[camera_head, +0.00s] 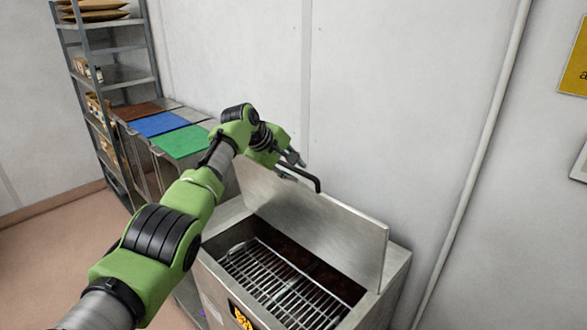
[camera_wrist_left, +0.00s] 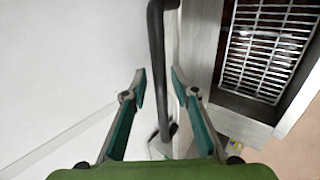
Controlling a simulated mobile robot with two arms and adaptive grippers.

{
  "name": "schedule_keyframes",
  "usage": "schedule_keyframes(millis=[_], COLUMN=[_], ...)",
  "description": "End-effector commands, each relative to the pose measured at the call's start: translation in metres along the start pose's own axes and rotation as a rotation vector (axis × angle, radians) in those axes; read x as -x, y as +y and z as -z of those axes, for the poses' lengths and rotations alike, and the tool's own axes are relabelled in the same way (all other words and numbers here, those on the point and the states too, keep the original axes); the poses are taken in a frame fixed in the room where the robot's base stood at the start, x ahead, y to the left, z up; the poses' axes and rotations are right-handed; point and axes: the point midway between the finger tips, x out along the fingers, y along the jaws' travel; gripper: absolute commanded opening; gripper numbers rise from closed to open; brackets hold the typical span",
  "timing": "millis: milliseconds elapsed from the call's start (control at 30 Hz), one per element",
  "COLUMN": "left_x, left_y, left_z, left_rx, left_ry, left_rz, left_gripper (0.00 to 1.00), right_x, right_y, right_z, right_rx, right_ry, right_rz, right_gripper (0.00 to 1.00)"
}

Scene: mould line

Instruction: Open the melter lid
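The melter (camera_head: 387,308) is a steel box at the lower right. Its lid (camera_head: 340,232) stands raised, near upright, along the back edge, so the opening with a wire rack (camera_head: 278,284) shows. The rack also shows in the left wrist view (camera_wrist_left: 268,45). The lid's black bar handle (camera_head: 300,174) is on the lid's upper edge. My left gripper (camera_head: 298,160) is at the handle. In the left wrist view its fingers (camera_wrist_left: 159,75) are apart, with the black handle (camera_wrist_left: 157,40) lined up in the gap; I cannot tell whether they touch it. My right gripper is not in view.
A steel table left of the melter carries brown (camera_head: 138,111), blue (camera_head: 158,124) and green (camera_head: 180,142) mats. A metal shelf rack (camera_head: 110,77) stands behind at the left. A white wall (camera_head: 400,90) is close behind the lid, with a pipe (camera_head: 480,150) at the right.

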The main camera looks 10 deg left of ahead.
Motion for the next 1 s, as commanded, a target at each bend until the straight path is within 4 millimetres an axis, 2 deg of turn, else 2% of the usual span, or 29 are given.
schedule_keyframes(millis=[267, 467, 1000], left_x=[0.003, 0.019, 0.107], left_y=[0.001, 0.003, 0.001], left_z=[0.001, 0.001, -0.001], left_rx=[0.0, -0.002, -0.001], left_ry=[0.001, 0.002, 0.002], left_rz=[-0.002, -0.007, -0.004], left_gripper=[0.27, 0.27, 0.27], right_x=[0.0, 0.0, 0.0], right_y=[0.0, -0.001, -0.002], right_z=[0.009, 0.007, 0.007], right_rx=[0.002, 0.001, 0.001], right_ry=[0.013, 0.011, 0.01], right_rz=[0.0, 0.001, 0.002], right_gripper=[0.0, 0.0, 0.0])
